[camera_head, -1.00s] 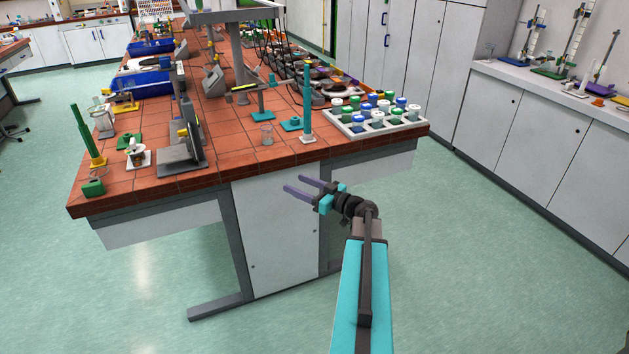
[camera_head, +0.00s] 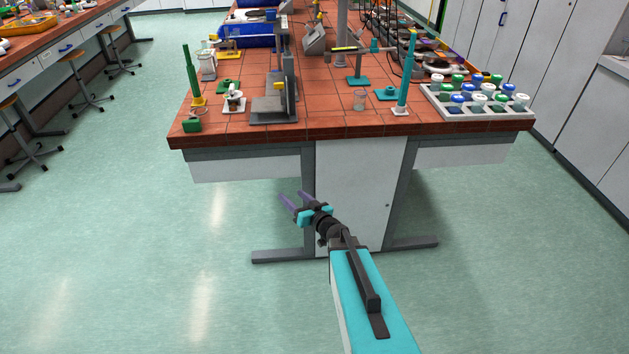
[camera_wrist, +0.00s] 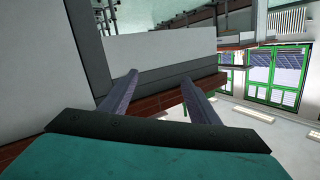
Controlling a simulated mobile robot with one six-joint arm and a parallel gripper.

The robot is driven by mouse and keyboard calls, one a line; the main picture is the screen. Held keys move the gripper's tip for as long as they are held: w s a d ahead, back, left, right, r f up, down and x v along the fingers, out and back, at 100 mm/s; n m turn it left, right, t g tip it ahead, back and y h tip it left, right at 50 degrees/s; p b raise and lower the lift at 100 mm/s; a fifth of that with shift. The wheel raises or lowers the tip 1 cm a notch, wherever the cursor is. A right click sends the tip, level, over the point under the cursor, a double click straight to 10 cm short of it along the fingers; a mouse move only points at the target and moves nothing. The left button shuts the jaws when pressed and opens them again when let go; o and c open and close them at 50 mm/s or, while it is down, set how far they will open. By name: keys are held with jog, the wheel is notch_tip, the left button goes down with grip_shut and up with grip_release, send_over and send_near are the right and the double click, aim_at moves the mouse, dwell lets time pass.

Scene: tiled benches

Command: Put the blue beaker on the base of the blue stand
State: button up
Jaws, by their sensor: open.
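A small clear beaker (camera_head: 360,100) stands upright near the front of the red tiled bench; no blue tint can be made out on it. Just behind it is a teal-blue stand with a flat base (camera_head: 357,80), a short post and a crossbar. No other beaker of a clear blue colour is visible. My gripper (camera_head: 293,196) is open and empty, in front of and below the bench's front edge, left of the beaker. In the wrist view, its two purple fingers (camera_wrist: 158,76) are spread apart with nothing between them; neither beaker nor stand shows there.
A tall teal cylinder (camera_head: 408,72) on a white foot and a teal block (camera_head: 385,94) stand right of the beaker. A white rack (camera_head: 478,114) of capped jars is further right. A grey upright device (camera_head: 273,106) stands left. Bench tiles around the beaker are partly clear.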

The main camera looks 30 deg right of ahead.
jog(key=s+a+f+m+g+h, duration=0.1)
jog(key=s+a+f+g+h, duration=0.2)
jog(key=f, duration=0.4)
jog(key=s+a+f+m+g, duration=0.1)
jog(key=s+a+f, duration=0.25)
jog(key=f, duration=0.35)
jog(key=s+a+f+g+h, duration=0.1)
jog(key=s+a+f+g, duration=0.15)
jog(key=s+f, duration=0.35)
jog(key=s+a+f+g, duration=0.1)
jog(key=s+f+g, duration=0.3)
jog(key=s+f, duration=0.15)
jog(key=s+a+n+g+y, duration=0.1)
jog(key=s+g, duration=0.4)
jog(key=s, duration=0.8)
jog(key=s+a+f+n+g, duration=0.1)
jog(key=s+a+g, duration=0.5)
jog(key=s, duration=0.8)
jog(key=shift+s+n+y, duration=0.3)
jog(key=shift+n+y, duration=0.1)
jog(key=shift+n, duration=0.5)
jog(key=shift+g, duration=0.25)
jog(key=c, duration=0.6)
jog(key=shift+a, duration=0.1)
jog(key=shift+c, duration=0.2)
